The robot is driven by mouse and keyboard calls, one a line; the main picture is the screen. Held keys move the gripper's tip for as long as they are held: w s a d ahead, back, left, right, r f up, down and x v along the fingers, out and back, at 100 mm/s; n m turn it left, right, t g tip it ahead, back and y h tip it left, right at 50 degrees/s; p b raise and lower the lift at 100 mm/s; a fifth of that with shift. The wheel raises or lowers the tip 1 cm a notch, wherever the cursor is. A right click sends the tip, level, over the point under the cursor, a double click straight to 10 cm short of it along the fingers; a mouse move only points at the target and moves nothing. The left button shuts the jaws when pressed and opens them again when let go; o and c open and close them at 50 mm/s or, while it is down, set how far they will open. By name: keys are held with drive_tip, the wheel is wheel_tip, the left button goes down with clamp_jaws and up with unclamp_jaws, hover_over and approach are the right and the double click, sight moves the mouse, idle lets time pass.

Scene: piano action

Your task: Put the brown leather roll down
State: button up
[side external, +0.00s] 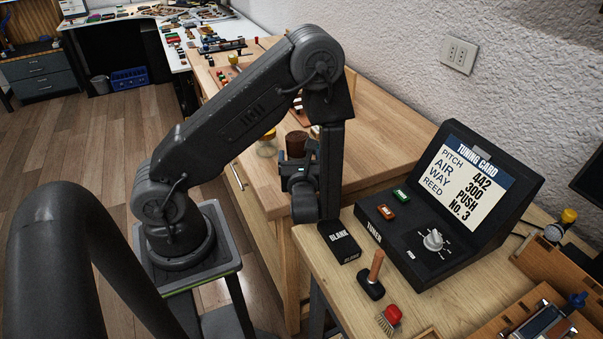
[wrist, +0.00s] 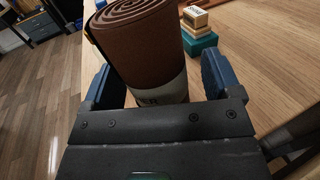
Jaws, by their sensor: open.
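The brown leather roll (wrist: 140,48) stands upright in the wrist view, its spiral end up, with a pale lettered band (wrist: 174,92) around its lower part. It also shows in the side external view (side external: 297,141), at the near end of the wooden bench, partly hidden by my gripper. My gripper (wrist: 158,82) is open, with one blue-padded finger on each side of the roll. A gap shows at the right finger; contact at the left is unclear. The roll's base is hidden behind the gripper body. In the side external view my gripper (side external: 298,166) is low at the bench end.
A wooden stamp (wrist: 194,17) and green blocks (wrist: 199,44) stand right of the roll. A jar (side external: 267,146) stands left of it. Bare bench (side external: 392,130) lies right of my arm.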

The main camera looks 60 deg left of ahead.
drive_tip(key=v, duration=1.1)
drive_tip(key=s+r+n+g+h, duration=0.7)
drive_tip(key=n+g, duration=0.2)
drive_tip(key=n, duration=0.5)
drive_tip(key=d+r+n+t+h, duration=0.7)
drive_tip(key=r+n+h, duration=0.1)
drive_tip(key=r, duration=0.4)
drive_tip(key=shift+r+t+h, duration=0.4)
drive_tip(key=shift+h, duration=0.4)
